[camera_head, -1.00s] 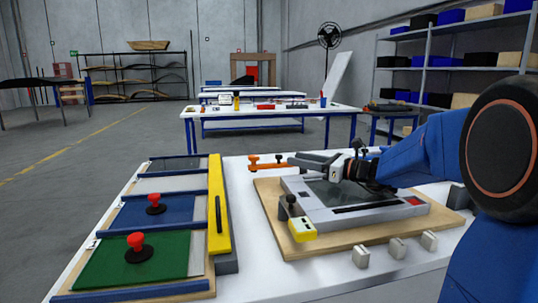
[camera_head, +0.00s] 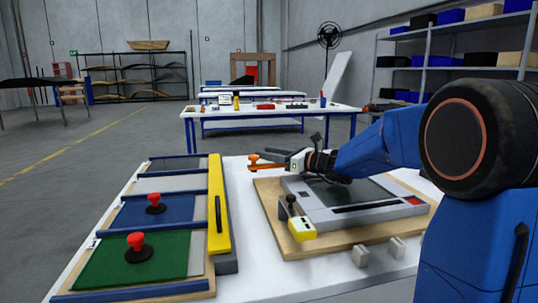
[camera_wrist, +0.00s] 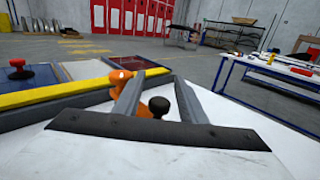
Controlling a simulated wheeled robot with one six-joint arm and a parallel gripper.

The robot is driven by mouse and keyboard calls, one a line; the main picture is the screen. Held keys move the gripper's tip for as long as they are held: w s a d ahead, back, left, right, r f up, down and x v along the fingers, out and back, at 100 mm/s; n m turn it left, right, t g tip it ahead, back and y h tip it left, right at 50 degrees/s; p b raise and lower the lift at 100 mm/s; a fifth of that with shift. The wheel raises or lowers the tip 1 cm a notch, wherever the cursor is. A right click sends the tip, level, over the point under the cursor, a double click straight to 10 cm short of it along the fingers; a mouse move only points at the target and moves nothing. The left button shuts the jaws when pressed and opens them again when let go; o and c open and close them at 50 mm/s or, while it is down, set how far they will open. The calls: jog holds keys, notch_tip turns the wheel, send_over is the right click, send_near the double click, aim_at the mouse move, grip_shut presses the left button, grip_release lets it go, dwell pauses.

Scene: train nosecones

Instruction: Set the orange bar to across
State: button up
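The orange bar (camera_head: 268,167) is at the back of the white table, left of the wooden board. An orange knob (camera_head: 253,158) stands on its left end. In the wrist view the orange bar (camera_wrist: 124,78) shows beyond and partly behind my left finger. My gripper (camera_head: 272,154) is just above and beside the bar in the head view. In the wrist view my gripper (camera_wrist: 158,82) is open, with a gap between its fingers. A black knob (camera_wrist: 159,106) shows in that gap. I cannot tell whether a finger touches the bar.
A grey framed panel (camera_head: 365,203) lies on the wooden board (camera_head: 350,237), with a yellow block (camera_head: 301,230) at its front left corner. A yellow bar (camera_head: 219,200) edges the tray with green and blue panels on the left. White table surface lies between them.

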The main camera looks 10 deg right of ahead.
grip_shut()
